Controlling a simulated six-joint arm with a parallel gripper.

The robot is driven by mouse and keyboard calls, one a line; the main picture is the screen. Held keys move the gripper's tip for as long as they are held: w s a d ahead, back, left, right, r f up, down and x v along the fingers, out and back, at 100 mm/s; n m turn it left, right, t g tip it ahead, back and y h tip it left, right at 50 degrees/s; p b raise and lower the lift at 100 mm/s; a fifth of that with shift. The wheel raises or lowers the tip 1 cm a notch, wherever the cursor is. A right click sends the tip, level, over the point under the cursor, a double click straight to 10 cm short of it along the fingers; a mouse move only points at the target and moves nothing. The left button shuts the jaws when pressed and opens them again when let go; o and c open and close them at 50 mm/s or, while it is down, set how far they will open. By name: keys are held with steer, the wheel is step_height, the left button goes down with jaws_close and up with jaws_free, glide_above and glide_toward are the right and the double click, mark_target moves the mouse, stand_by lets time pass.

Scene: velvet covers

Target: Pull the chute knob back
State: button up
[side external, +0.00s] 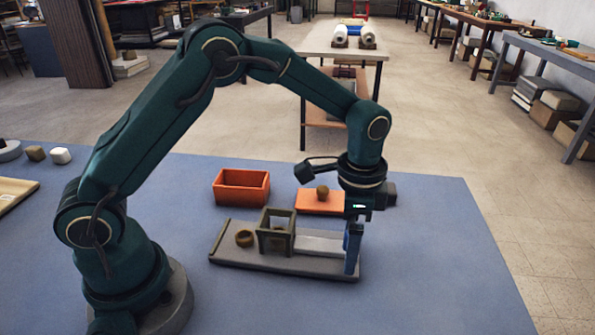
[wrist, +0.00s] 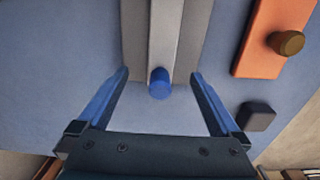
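The chute (side external: 230,256) is a long grey base on the blue table, with a dark olive frame (side external: 276,232) standing over it. A pale grey strip (wrist: 164,35) runs along its middle. A blue knob (wrist: 159,83) sits at the near end of this strip in the wrist view. My gripper (side external: 352,262) points down at the chute's right end in the side view. In the wrist view its two blue fingers are spread wide, one on each side of the knob, with clear gaps. The fingers hide the knob in the side view.
An orange open box (side external: 241,187) stands behind the chute. An orange plate (side external: 311,206) with a brown round knob (side external: 322,191) lies to its right. A dark block (wrist: 257,116) is right of my gripper in the wrist view. The table (side external: 440,270) is clear at the right.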

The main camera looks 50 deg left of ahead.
steer(key=shift+r, duration=3.5)
step_height(320, 180, up, 7)
steer(key=t, duration=0.2)
glide_above(335, 243)
steer(key=s+a+r+n+t, duration=0.2)
steer(key=s+r+n, duration=0.1)
steer(key=s+r, duration=0.15)
steer(key=s+a+f+n+t, duration=0.1)
steer(key=s+f+n, duration=0.4)
steer(key=s, duration=0.5)
steer(key=shift+s+a+n+t, duration=0.3)
steer(key=shift+a+n, duration=0.2)
steer(key=shift+a, duration=0.4)
